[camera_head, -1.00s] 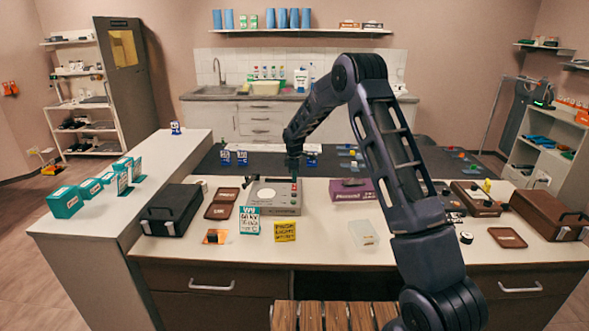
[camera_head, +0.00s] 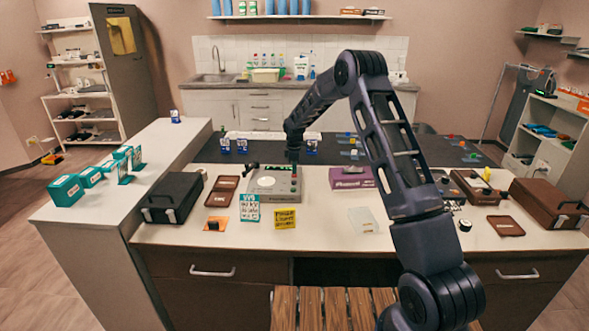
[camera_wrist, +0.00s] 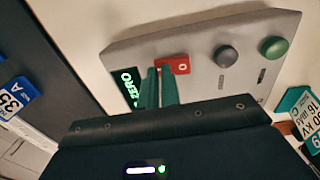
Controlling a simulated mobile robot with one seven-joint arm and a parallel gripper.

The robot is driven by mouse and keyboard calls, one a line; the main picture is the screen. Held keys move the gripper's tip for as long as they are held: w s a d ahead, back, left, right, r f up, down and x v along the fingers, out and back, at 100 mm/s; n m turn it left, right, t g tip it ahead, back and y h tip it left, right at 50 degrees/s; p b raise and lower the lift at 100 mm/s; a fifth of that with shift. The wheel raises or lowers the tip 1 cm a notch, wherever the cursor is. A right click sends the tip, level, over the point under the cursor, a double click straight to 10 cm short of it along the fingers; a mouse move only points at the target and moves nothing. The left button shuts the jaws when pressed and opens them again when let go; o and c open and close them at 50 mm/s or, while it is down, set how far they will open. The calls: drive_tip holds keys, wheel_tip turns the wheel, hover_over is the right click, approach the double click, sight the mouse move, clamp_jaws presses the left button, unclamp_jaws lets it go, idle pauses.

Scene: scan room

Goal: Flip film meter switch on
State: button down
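The film meter (camera_head: 262,196), a grey box with a pale disc on top, stands on the counter. In the head view my gripper (camera_head: 293,158) is over the meter's back right part.
A teal-edged card (camera_head: 249,208) and a yellow note (camera_head: 285,218) stand in front of the meter. A clear container (camera_head: 362,220) lies front right.

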drive_tip(key=shift+s+d+f, duration=0.1)
drive_tip(key=shift+d+f, duration=0.05)
drive_tip(key=shift+f, duration=0.55)
drive_tip(key=shift+s, duration=0.1)
drive_tip(key=shift+s+r, duration=0.1)
drive_tip(key=shift+s, duration=0.55)
wheel_tip(320, 180, up, 16)
drive_tip(key=f+t, duration=0.1)
drive_tip(key=f, duration=0.9)
drive_tip(key=w+f, duration=0.1)
drive_tip(key=f, duration=0.3)
drive_tip(key=shift+w+a+f, duration=0.1)
drive_tip(key=shift+a+f, duration=0.1)
drive_tip(key=shift+f, duration=0.05)
